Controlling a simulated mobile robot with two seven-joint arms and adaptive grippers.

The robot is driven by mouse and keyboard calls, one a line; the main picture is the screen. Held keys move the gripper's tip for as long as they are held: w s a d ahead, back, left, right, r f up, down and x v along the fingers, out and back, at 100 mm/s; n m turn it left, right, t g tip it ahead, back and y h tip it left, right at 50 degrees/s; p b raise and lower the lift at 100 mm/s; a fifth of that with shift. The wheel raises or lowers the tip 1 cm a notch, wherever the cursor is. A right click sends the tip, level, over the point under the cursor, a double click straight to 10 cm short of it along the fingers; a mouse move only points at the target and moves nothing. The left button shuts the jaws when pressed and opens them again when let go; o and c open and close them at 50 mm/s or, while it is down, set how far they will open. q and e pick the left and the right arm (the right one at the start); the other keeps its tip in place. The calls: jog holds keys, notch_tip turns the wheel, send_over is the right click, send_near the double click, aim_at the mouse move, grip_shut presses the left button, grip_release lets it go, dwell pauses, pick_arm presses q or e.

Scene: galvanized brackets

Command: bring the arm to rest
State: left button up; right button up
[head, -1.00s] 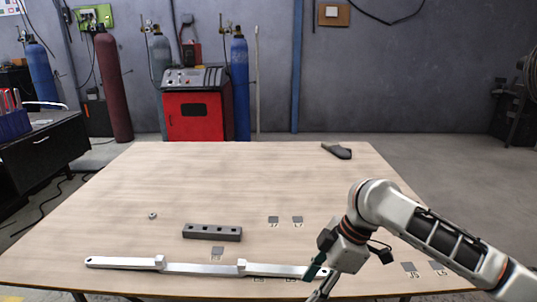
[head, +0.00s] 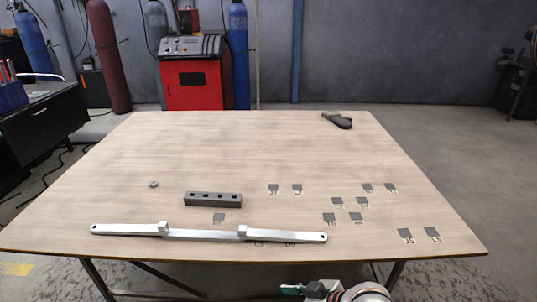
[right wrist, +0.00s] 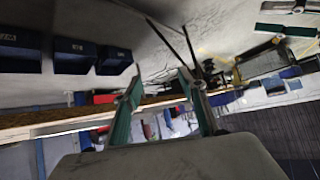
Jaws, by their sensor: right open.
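My right gripper (right wrist: 160,98) is open in the right wrist view, with its two green-lined fingers apart and nothing between them. In the head view only a small part of my right arm shows, at the bottom edge below the table's front edge, with the green of the gripper (head: 292,290). It is clear of the table top. A long galvanized bracket bar (head: 200,235) lies along the front of the wooden table (head: 100,185). A dark block with several holes (head: 213,199) lies behind it. My left gripper is not in view.
A small nut (head: 153,184) lies left of the block. Several flat grey labelled squares (head: 405,235) are spread over the table's right half. A dark object (head: 337,120) lies at the back right. A red machine (head: 190,82) stands behind the table. The table's middle back is free.

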jog(key=s+d+f+m+t+h, duration=0.25)
jog(key=s+d+f, duration=0.25)
jog(key=s+d, duration=0.35)
jog(key=s+d+f+m+t+h, duration=0.25)
jog(key=s+d+f+h, duration=0.2)
jog(key=s+d, duration=0.45)
pick_arm(q)
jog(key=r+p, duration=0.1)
jog(key=p, duration=0.1)
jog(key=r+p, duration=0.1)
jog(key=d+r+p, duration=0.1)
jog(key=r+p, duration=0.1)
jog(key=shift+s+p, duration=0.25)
jog(key=shift+p, duration=0.05)
pick_arm(e)
jog(key=r, duration=0.2)
jog(key=a+r+y, duration=0.1)
jog(key=shift+w+r+m, duration=0.1)
jog(key=shift+w+m, duration=0.2)
jog(key=shift+w, duration=0.05)
